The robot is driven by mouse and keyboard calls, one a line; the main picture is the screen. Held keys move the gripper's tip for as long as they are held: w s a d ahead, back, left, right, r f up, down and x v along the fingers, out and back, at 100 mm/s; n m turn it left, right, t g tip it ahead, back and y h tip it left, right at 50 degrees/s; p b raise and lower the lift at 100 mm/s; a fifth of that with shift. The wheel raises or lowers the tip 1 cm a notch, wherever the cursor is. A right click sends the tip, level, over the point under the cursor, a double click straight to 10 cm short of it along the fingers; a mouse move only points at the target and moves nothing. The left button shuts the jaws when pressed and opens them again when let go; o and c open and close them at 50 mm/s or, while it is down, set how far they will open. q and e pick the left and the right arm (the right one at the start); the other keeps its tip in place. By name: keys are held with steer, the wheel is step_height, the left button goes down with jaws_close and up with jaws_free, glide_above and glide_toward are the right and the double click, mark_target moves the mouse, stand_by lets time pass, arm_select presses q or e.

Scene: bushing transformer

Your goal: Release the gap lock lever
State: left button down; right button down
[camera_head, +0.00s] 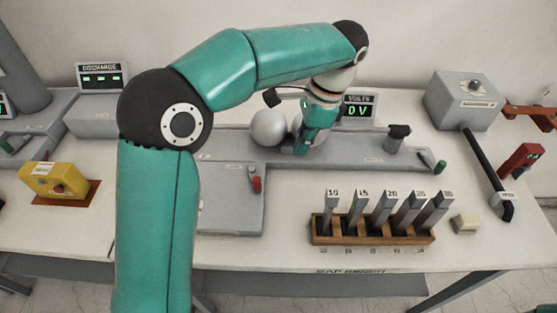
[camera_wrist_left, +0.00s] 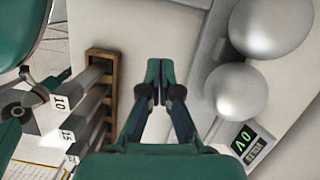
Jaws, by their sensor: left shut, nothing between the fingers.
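My left gripper (camera_head: 303,147) is at the sphere gap on the grey bench fixture, its fingers pointing down. In the left wrist view, its fingertips (camera_wrist_left: 153,72) are together with nothing between them. One metal sphere (camera_head: 269,127) is just left of the gripper; two spheres (camera_wrist_left: 236,90) show in the wrist view, right of the fingers. A small green-handled lever (camera_head: 440,167) is at the fixture's right end, and a red-handled lever (camera_head: 256,184) is on the front plate. I cannot tell which is the gap lock lever. My right gripper is not in view.
A wooden rack (camera_head: 372,239) of numbered grey blocks stands at the front. A voltage display (camera_head: 359,110) reads 0 V behind the fixture. A black knob (camera_head: 398,137) stands on the rail. A grey box (camera_head: 465,100) with a black bar is at right; a yellow box (camera_head: 55,181) is at left.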

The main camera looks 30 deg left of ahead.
arm_select(q)
steer(key=x, duration=1)
steer(key=shift+s+a+r, duration=0.15)
steer(key=shift+s+a, duration=0.1)
steer(key=shift+s+a+p, duration=0.65)
steer(key=shift+s+a, duration=0.35)
steer(key=shift+a, duration=0.2)
steer(key=shift+s+a, duration=0.25)
steer(key=shift+a, duration=0.05)
